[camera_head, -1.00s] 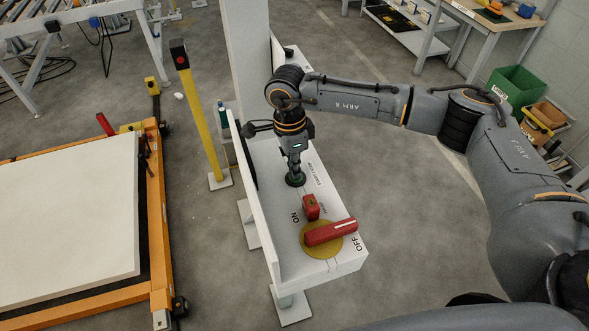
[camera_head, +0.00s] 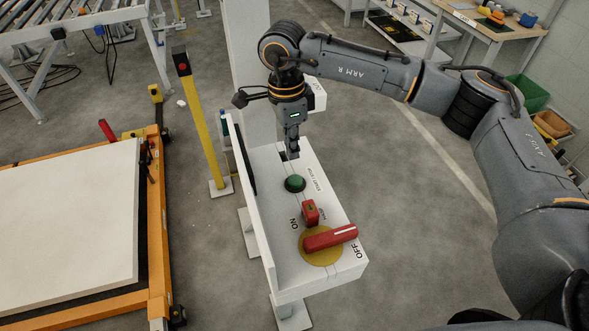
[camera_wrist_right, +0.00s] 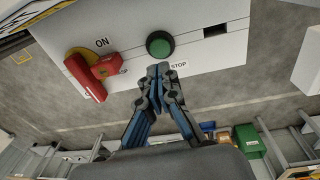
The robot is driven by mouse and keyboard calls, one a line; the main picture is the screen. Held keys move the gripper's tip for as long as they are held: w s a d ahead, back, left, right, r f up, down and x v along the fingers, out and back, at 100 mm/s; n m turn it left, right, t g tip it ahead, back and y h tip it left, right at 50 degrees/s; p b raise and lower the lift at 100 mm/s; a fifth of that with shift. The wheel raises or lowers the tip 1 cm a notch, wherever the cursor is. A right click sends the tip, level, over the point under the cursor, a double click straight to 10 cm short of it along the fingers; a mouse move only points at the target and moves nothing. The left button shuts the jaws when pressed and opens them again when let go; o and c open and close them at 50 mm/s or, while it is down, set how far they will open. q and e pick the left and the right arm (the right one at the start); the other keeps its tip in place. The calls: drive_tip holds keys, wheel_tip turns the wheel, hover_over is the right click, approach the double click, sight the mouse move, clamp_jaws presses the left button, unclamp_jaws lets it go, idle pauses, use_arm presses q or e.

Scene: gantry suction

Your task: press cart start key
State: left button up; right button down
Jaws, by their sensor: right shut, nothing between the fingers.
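A round green button (camera_head: 295,184) sits on a white control panel (camera_head: 343,262), beside a label that reads "STOP" in the right wrist view. The button also shows in the right wrist view (camera_wrist_right: 160,44), just beyond my fingertips. My right gripper (camera_head: 292,156) is shut and empty, pointing down above the panel and apart from the button. It shows in the right wrist view (camera_wrist_right: 157,98) with its fingers together. My left gripper is not in view.
A red rotary handle (camera_head: 331,237) on a yellow disc and a red block (camera_head: 310,212) sit nearer on the panel, with ON and OFF labels. A yellow post (camera_head: 205,130) and an orange cart (camera_head: 157,215) with a white slab stand to the left.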

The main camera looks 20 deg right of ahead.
drive_tip(key=shift+w+a+r+b, duration=0.15)
drive_tip(key=shift+r+b, duration=0.15)
drive_tip(key=shift+r, duration=1)
drive_tip(key=shift+w+a+r+b, duration=0.15)
drive_tip(key=shift+r+b, duration=0.15)
drive_tip(key=shift+r, duration=1)
drive_tip(key=shift+d, duration=0.1)
